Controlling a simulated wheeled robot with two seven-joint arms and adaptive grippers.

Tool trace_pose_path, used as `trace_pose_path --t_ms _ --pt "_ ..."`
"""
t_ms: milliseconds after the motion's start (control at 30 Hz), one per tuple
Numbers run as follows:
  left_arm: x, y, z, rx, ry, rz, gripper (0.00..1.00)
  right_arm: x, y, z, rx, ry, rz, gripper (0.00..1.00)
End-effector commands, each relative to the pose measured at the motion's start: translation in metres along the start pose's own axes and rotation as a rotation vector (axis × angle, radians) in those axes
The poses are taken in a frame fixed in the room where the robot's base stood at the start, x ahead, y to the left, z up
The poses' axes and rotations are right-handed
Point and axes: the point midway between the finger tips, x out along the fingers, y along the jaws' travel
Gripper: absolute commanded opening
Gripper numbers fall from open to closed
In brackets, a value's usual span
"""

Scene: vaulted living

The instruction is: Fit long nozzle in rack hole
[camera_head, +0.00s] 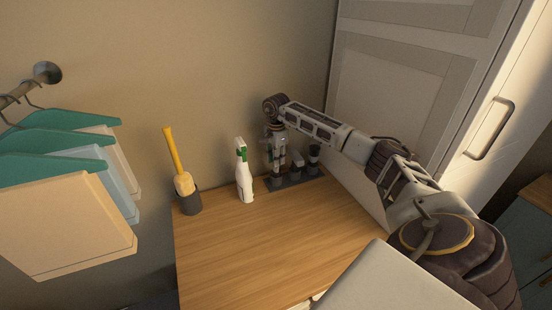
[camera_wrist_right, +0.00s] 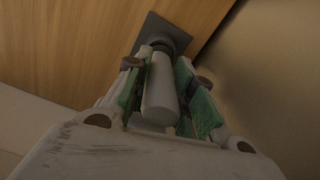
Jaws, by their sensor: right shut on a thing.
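My right gripper (camera_head: 277,165) points down over the dark rack (camera_head: 296,182) at the back of the wooden counter. In the right wrist view, its green-padded fingers (camera_wrist_right: 165,85) are shut on a pale grey cylinder, the long nozzle (camera_wrist_right: 160,95). The nozzle's far end is against or just above a dark round part of the rack, whose plate also shows in the wrist view (camera_wrist_right: 160,28). I cannot tell whether the tip is inside a hole. Other dark-based pieces (camera_head: 313,156) stand on the rack, right of the gripper. My left gripper is not in view.
A white spray bottle with green trim (camera_head: 244,175) stands just left of the rack. A dark cup (camera_head: 188,203) with a yellow-handled brush (camera_head: 174,152) is further left. The wooden counter's front (camera_head: 240,250) is clear.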

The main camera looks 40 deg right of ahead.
Motion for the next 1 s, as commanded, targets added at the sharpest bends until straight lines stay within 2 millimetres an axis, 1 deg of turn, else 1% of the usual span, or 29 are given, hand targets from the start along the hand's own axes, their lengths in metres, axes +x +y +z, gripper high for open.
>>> trace_pose_path --t_ms 400,433,600,633,1000 --pt "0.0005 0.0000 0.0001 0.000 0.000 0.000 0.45 0.0014 0.0000 -0.0002 0.000 0.000 0.000 0.00" --pt "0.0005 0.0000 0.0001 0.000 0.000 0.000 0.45 0.0014 0.0000 -0.0001 0.000 0.000 0.000 0.26" --pt "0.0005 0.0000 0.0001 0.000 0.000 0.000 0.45 0.0014 -0.0001 -0.0001 0.000 0.000 0.000 0.48" --pt "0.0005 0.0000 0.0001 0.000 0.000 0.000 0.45 0.0014 -0.0001 -0.0001 0.000 0.000 0.000 0.50" --pt "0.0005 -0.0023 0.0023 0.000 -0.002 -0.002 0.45 0.0003 -0.0001 0.0000 0.000 0.000 0.000 0.50"
